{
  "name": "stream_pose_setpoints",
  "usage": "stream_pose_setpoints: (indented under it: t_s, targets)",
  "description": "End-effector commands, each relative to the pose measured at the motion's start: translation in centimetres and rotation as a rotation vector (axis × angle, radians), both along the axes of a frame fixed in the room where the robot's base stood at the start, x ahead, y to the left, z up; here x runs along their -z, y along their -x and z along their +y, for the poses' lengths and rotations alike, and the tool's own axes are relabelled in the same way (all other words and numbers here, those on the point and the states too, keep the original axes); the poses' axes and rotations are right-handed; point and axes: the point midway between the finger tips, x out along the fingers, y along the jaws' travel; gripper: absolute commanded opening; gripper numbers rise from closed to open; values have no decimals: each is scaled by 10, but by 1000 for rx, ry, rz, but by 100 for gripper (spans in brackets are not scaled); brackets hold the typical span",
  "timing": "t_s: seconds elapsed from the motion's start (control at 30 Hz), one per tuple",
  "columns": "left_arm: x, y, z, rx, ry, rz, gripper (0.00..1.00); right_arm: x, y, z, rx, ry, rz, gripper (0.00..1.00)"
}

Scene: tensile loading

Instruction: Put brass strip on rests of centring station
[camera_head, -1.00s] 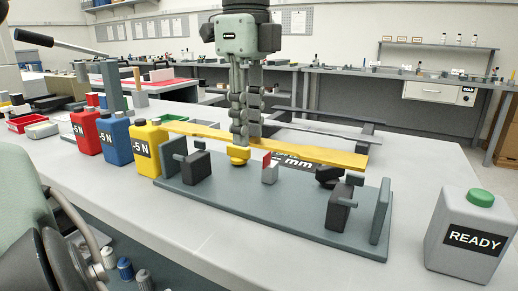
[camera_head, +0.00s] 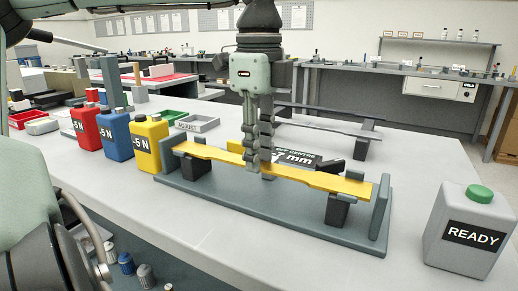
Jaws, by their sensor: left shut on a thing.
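The brass strip (camera_head: 215,156), yellow with wider ends, lies lengthwise over the grey centring station (camera_head: 225,196). Its two ends are above the two black rests, the left rest (camera_head: 196,171) and the right rest (camera_head: 337,210). It looks level with their tops; I cannot tell whether it touches both. My left gripper (camera_head: 258,164) points straight down and is shut on the strip near its middle. The strip's right end is close to the station's upright end plate (camera_head: 379,208). The fingers and strip hide the station's middle. My right gripper is not in view.
Yellow (camera_head: 146,145), blue (camera_head: 116,137) and red (camera_head: 86,130) force-marked bottles stand left of the station. A grey READY bottle (camera_head: 465,235) stands at right. A grey tray (camera_head: 197,123) and another rail fixture (camera_head: 325,128) are behind. The front table strip is clear.

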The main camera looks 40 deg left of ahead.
Motion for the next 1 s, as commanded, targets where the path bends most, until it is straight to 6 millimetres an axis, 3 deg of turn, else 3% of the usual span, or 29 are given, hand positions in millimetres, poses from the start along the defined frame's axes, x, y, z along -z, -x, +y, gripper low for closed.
stream_pose_setpoints:
  t_s: [0.07,0.1,0.23,0.6,0.67,1.0]
  targets:
    - [0,-1,0,0,0,-3,0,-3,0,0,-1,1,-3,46]
    - [0,0,0,0,0,0,30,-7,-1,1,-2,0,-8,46]
    - [0,0,0,0,0,0,46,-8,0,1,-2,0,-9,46]
    - [-3,0,0,0,0,0,46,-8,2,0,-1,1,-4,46]
    - [-7,0,0,-1,-2,-2,46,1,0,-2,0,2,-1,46]
    - [-79,-1,0,-3,-3,-4,46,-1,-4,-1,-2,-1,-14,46]
